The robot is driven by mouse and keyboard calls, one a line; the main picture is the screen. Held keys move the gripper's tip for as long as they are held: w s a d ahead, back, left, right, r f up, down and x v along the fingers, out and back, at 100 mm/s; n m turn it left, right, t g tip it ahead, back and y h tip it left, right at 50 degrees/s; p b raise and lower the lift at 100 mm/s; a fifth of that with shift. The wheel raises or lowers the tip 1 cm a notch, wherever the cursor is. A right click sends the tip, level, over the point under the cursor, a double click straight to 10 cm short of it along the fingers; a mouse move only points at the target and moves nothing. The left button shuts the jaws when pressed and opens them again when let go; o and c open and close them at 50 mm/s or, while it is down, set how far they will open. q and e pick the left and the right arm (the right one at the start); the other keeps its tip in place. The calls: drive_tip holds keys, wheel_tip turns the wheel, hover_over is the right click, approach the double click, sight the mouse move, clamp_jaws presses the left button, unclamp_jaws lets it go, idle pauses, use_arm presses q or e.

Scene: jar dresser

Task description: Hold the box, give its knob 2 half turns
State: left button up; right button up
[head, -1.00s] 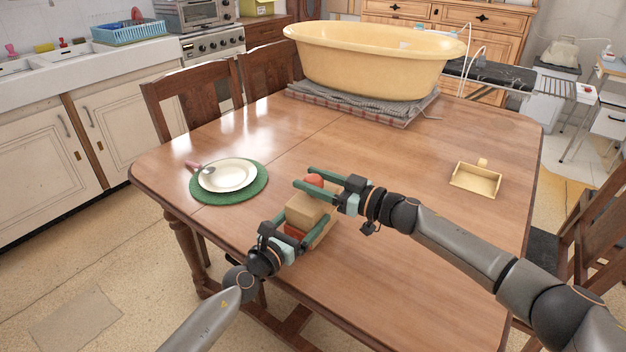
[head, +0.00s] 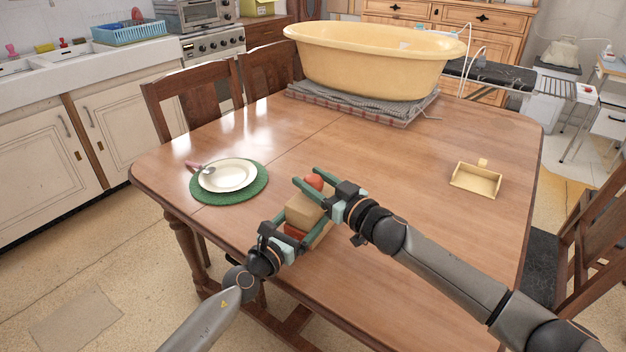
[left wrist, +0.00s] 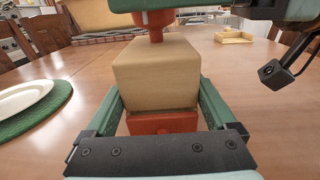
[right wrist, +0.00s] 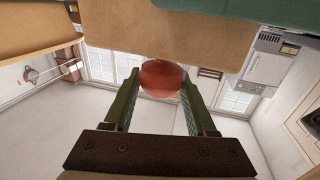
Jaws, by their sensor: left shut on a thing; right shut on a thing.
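The box (head: 303,209) is a light wooden block with a red lower part, standing near the table's front left edge. Its red knob (head: 314,181) is at the upper end in the head view. My left gripper (head: 302,226) is shut on the box, one finger along each side; the left wrist view shows the wooden face (left wrist: 155,75) and red part (left wrist: 163,122) between the fingers. My right gripper (head: 309,183) is shut on the knob, which shows round between its fingers in the right wrist view (right wrist: 162,76). The knob's turn angle cannot be read.
A white plate (head: 228,175) with a spoon lies on a green mat (head: 256,190) to the left. A small yellow tray (head: 476,180) is at the right. A large yellow tub (head: 370,65) stands at the back. The table's middle is clear.

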drive_tip(key=m+t+h, duration=0.2)
drive_tip(key=h, duration=0.1)
drive_tip(key=m+t+h, duration=0.1)
drive_tip(key=shift+a+r+m+h, duration=0.15)
drive_tip(key=shift+a+m+h, duration=0.1)
drive_tip(key=shift+m+h, duration=0.35)
drive_tip(key=shift+h, duration=0.1)
drive_tip(key=shift+d+h, duration=0.2)
drive_tip(key=shift+h, duration=0.1)
drive_tip(key=o, duration=1.4)
drive_tip(key=shift+d, duration=0.1)
drive_tip(key=v, duration=1.2)
drive_tip(key=shift+f, duration=0.3)
